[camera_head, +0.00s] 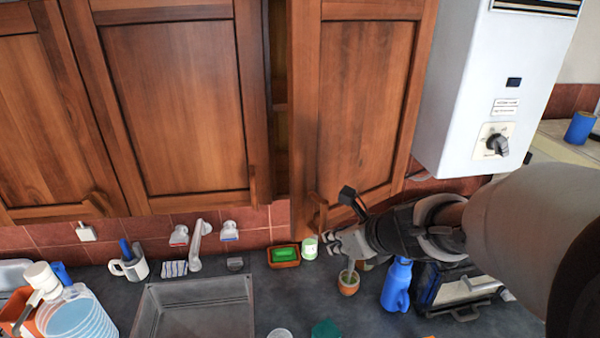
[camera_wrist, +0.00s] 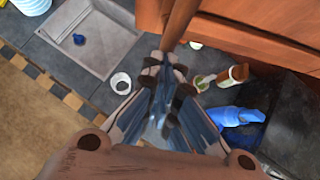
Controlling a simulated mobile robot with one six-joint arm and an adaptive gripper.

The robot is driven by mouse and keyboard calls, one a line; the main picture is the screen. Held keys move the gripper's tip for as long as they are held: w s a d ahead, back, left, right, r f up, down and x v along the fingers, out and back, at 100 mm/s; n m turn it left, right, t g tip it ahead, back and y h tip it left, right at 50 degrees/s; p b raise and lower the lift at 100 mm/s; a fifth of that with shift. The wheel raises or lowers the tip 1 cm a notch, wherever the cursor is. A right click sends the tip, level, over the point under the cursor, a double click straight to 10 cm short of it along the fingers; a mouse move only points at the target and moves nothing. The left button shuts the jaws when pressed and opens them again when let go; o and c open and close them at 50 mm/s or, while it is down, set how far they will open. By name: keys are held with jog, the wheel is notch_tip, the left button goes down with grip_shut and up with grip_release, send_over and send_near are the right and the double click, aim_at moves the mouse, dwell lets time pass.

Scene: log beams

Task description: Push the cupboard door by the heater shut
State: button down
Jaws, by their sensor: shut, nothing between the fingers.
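The wooden cupboard door (camera_head: 362,105) next to the white heater (camera_head: 492,85) stands partly open. A dark gap shows along its left edge, with shelves inside. Its wooden handle (camera_head: 317,210) is at the lower left of the door. My gripper (camera_head: 335,243) is shut and empty, just below and right of the handle in the head view. In the wrist view my gripper (camera_wrist: 165,62) has its fingertips close to the lower end of a wooden bar, likely the handle (camera_wrist: 178,25). I cannot tell whether they touch.
Below is a dark counter with a sink (camera_head: 197,305), a green sponge in a dish (camera_head: 284,255), a small plant pot (camera_head: 348,282), a blue bottle (camera_head: 397,285) and a toaster-like appliance (camera_head: 455,288). Neighbouring cupboard doors (camera_head: 175,105) on the left look shut.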

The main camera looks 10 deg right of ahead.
jog(key=w+a+p, duration=0.1)
jog(key=w, duration=0.2)
jog(key=w+a+p, duration=0.1)
jog(key=w+a, duration=0.1)
jog(key=w, duration=0.2)
jog(key=w+a, duration=0.2)
jog(key=w, duration=0.2)
jog(key=shift+w+a+p, duration=0.15)
jog(key=shift+a+p, duration=0.1)
jog(key=shift+p, duration=0.15)
jog(key=shift+w+a, duration=0.15)
jog(key=shift+w, duration=0.5)
